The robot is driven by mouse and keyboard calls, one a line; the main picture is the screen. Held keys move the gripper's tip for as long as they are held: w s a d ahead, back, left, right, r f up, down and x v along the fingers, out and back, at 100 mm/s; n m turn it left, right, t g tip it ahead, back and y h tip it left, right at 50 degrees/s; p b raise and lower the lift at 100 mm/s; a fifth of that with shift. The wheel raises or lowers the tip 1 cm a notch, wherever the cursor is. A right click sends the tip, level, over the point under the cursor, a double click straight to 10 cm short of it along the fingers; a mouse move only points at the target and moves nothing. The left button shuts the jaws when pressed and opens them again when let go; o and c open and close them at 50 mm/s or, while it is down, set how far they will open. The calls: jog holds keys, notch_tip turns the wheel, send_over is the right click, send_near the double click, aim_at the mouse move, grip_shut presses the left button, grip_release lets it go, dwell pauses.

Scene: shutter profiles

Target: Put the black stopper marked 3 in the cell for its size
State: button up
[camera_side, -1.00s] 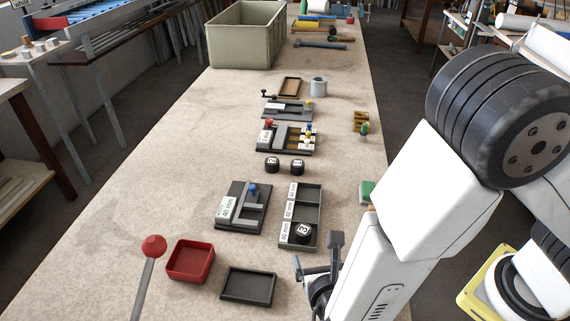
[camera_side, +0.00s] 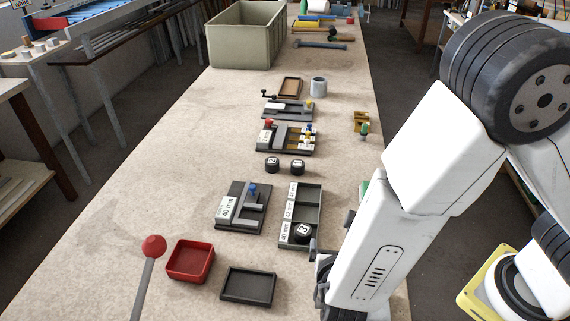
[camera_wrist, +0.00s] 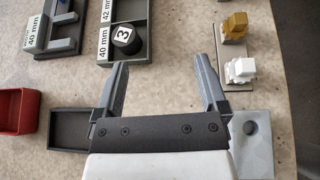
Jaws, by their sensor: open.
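The black stopper marked 3 (camera_side: 303,232) sits in the near cell of the dark three-cell tray (camera_side: 318,206). Its white 3 faces up in the wrist view (camera_wrist: 124,38), and the label beside that cell reads 40 mm. The middle cell's label reads 42 mm; the far label is too small to read. My gripper (camera_wrist: 161,72) is open and empty. In the wrist view the stopper lies beyond and left of its left fingertip, apart from it. In the side view my arm partly hides the gripper, right of the tray's near end.
A gauge labelled 40 mm (camera_side: 240,208) stands left of the tray. Two more black stoppers (camera_side: 272,164) (camera_side: 297,167) stand farther back. A red tray (camera_side: 190,261) and an empty dark tray (camera_side: 248,287) lie in front. White and gold pieces (camera_wrist: 239,70) lie right of my gripper.

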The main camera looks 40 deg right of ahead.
jog(key=d+r+m+g+y, duration=0.3)
jog(key=d+m, duration=0.4)
jog(key=m, duration=0.6)
jog(key=d+r+m+g+y, duration=0.3)
jog(key=d+m, duration=0.5)
jog(key=m, duration=0.6)
jog(key=shift+s+r+g+y, duration=0.4)
jog(key=shift+r+y, duration=0.15)
jog(key=shift+y, duration=0.45)
